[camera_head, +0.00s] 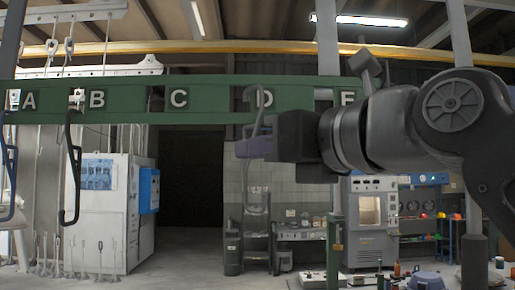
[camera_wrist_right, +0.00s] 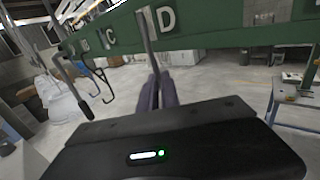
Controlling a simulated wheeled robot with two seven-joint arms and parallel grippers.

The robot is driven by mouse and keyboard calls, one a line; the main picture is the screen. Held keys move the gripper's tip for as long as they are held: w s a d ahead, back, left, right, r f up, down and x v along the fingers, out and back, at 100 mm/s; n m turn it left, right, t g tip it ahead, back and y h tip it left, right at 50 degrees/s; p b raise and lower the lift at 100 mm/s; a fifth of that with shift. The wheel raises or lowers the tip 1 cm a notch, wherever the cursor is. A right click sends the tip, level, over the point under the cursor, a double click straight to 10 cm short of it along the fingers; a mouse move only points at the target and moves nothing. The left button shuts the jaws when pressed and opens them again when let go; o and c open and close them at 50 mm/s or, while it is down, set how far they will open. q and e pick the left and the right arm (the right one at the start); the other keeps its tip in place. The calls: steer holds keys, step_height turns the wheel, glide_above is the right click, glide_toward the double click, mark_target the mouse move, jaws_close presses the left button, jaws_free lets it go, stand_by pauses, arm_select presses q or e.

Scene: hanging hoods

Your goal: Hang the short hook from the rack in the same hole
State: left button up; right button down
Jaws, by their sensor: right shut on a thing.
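A green rack beam (camera_head: 205,98) with the letters A to E crosses the head view. My right gripper (camera_head: 250,148) is in front of the beam, just below the letter D. Its purple fingers are shut on a thin grey hook (camera_head: 260,98), which stands up from them in front of the D; it also shows in the right wrist view (camera_wrist_right: 148,38). Whether the hook touches the beam is unclear. A long black hook (camera_head: 69,180) hangs at B. Another dark hook (camera_head: 8,165) hangs by A at the left edge. My left gripper is out of view.
Behind the beam are a white cabinet (camera_head: 100,205) with a blue box, a dark doorway and a grey machine (camera_head: 372,215). A table (camera_wrist_right: 295,92) stands at the right of the right wrist view. The beam front around C is clear.

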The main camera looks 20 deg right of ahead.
mark_target(247, 169)
steer(key=shift+x, duration=1.45)
steer(key=shift+f+b, duration=1.1)
steer(key=shift+f, duration=0.25)
steer(key=shift+r, duration=0.1)
steer(key=c, duration=1.5)
jaws_free()
